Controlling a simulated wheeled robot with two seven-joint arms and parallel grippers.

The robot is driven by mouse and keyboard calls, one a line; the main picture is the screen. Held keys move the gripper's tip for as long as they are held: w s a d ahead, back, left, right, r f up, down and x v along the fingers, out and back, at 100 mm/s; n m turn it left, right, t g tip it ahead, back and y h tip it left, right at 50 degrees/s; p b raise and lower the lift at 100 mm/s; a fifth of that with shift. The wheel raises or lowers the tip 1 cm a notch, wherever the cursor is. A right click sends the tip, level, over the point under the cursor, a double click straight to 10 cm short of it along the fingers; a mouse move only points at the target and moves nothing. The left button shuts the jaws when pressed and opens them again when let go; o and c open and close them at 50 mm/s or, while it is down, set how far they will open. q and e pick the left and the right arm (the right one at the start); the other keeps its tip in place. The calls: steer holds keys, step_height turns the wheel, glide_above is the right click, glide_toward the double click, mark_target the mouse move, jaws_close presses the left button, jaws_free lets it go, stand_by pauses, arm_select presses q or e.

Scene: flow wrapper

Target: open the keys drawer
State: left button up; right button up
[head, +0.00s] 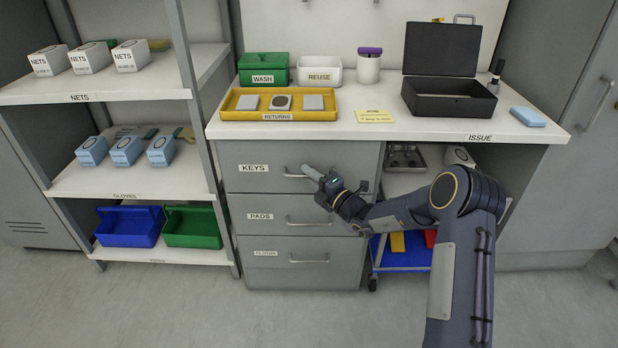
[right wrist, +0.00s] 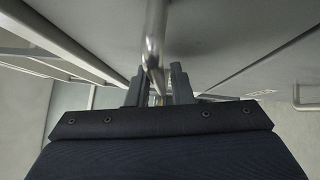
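The keys drawer (head: 265,182) is the top drawer of the grey cabinet under the counter, with a KEYS label (head: 253,168) at its left. Its front looks flush with the cabinet, so it appears closed. Its bar handle (head: 292,175) also shows in the right wrist view (right wrist: 154,38). My right gripper (head: 314,174) is at the right part of this handle. In the right wrist view its two fingers (right wrist: 158,84) stand on either side of the bar, with a small gap visible, so it looks open around the handle. My left gripper is not in view.
The pads drawer (head: 262,222) and a lower drawer (head: 265,275) sit below, both closed, with their own handles. A counter (head: 350,125) overhangs above, bearing a yellow returns tray (head: 233,114). A blue cart (head: 405,258) stands at the right. The floor in front is clear.

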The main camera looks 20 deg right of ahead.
steer(key=shift+w, duration=0.1)
jaws_close()
stand_by(0.3)
